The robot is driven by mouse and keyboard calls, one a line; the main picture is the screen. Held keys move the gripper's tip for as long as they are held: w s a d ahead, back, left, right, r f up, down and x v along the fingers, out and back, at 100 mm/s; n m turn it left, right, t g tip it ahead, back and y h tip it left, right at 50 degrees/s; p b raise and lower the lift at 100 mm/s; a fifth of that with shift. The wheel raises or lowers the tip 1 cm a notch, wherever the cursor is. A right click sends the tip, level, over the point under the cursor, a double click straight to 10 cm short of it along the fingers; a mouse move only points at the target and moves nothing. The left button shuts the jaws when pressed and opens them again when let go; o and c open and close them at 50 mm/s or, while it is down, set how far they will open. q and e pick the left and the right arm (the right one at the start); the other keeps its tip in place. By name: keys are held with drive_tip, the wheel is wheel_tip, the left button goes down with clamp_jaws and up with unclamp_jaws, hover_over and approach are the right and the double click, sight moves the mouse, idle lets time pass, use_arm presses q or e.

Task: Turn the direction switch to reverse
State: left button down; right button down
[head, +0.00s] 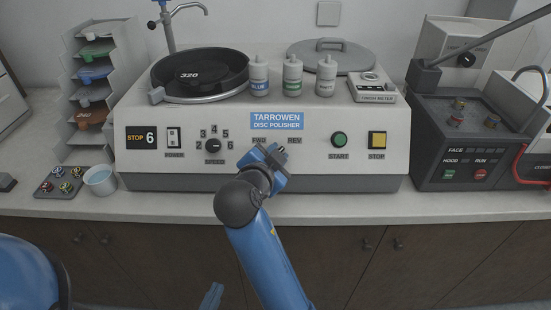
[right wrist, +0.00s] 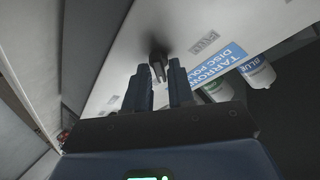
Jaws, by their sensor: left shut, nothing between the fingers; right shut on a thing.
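The direction switch is a dark knob on the front of the white disc polisher (head: 130,172), below the blue name plate. In the head view my right gripper (head: 275,152) covers it, between the FWD label (head: 259,140) and the REV label (head: 294,140). In the right wrist view the knob (right wrist: 157,66) shows between the two dark fingertips of my right gripper (right wrist: 158,72), which is shut on it. I cannot tell which label the knob points to. My left gripper (head: 213,291) is shut and empty, low in front of the cabinets, partly out of the picture.
The speed knob (head: 213,146) is left of the switch; the green start button (head: 339,139) and yellow stop button (head: 377,140) are right. Several bottles stand on the polisher. A white cup (head: 100,181) stands at left. The counter strip in front is mostly clear.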

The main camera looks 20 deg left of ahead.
idle(0.4)
drive_tip(key=c, duration=1.2)
unclamp_jaws()
